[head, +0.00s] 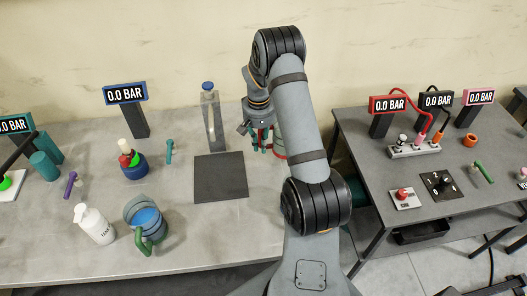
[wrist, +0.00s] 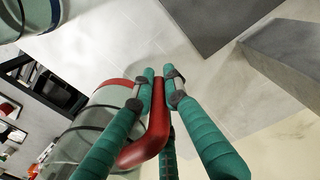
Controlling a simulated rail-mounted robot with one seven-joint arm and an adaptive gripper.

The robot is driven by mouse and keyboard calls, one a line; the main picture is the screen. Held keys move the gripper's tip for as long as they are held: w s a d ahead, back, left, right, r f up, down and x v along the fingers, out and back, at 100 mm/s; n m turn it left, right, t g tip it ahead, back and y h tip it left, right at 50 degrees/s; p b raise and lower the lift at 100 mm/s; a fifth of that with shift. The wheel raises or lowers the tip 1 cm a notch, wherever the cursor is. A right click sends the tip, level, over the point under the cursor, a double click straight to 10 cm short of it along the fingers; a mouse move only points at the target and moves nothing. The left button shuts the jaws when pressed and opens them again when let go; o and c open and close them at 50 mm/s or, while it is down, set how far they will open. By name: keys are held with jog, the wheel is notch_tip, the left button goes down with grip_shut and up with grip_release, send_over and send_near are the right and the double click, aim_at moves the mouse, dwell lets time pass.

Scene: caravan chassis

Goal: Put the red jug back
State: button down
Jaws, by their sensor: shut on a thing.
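The red jug is a clear vessel with a red rim and red handle. In the wrist view its handle (wrist: 150,143) lies between the teal fingers of my gripper (wrist: 161,84), which is shut on it. The jug's body is at the lower left there, partly behind a finger. In the head view my gripper (head: 262,142) is at the back right of the left table, and a piece of the red jug (head: 279,147) shows beside my arm, which hides most of it. I cannot tell whether the jug touches the table.
A green-handled jug (head: 143,212) with blue contents and a white bottle (head: 94,225) stand front left. The right table (head: 370,150) is across a gap.

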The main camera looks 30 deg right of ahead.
aim_at(261, 161)
notch_tip(261, 161, down, 3)
jog(key=shift+s+f+p, duration=0.1)
jog(key=shift+f+p, duration=0.05)
jog(key=shift+p, duration=0.35)
jog(key=shift+f, duration=0.45)
jog(key=shift+f, duration=0.1)
jog(key=shift+f+b, duration=0.15)
jog(key=shift+b, duration=0.15)
jog(key=c, duration=1.8)
grip_release()
jog(key=shift+o, duration=0.2)
notch_tip(261, 161, up, 13)
jog(key=shift+a+f+b, duration=0.15)
jog(key=shift+f+b, duration=0.05)
jog(key=shift+b, duration=1)
